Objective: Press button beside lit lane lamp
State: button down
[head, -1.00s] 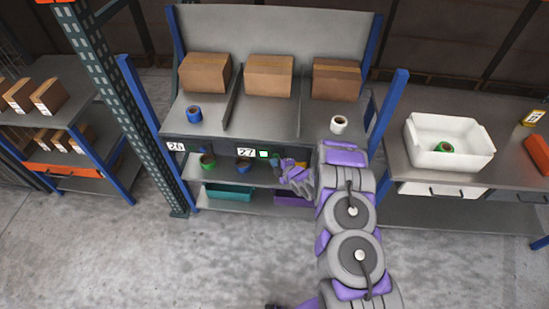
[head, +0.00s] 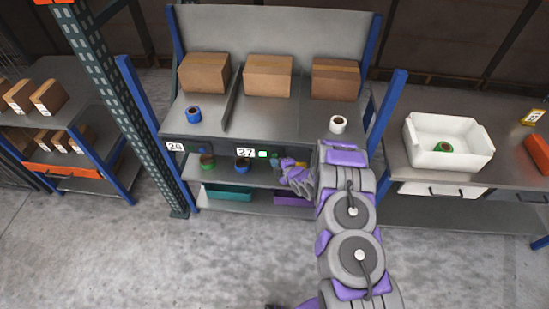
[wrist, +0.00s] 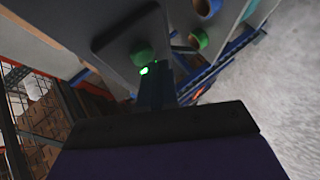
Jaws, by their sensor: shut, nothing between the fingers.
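A small lit green lamp (head: 262,154) sits on the shelf's front rail, just right of the number plate 27 (head: 245,153). My gripper (head: 284,170) is shut and empty, just right of and slightly below that lamp. In the wrist view its dark fingers (wrist: 156,84) point up at a grey panel with a rounded green piece (wrist: 143,56), and a bright green glow (wrist: 144,71) shows close to the fingertips. I cannot tell whether the rounded piece is the button, or whether the fingers touch anything. A second number plate (head: 175,146) is at the left, its digits blurred.
Three cardboard boxes (head: 268,76) stand on the top deck, with a blue roll (head: 193,114) and a white roll (head: 338,124). Teal bin (head: 228,193) and more rolls are below. A white tub (head: 411,160) is on the right table. The floor in front is clear.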

jog(key=shift+w, duration=0.1)
jog(key=shift+w+r, duration=0.1)
jog(key=shift+w, duration=0.25)
dwell(0.5)
jog(key=shift+s+p, duration=0.5)
jog(key=shift+p, duration=0.05)
jog(key=s+p, duration=0.3)
jog(key=s, duration=0.3)
dwell(0.6)
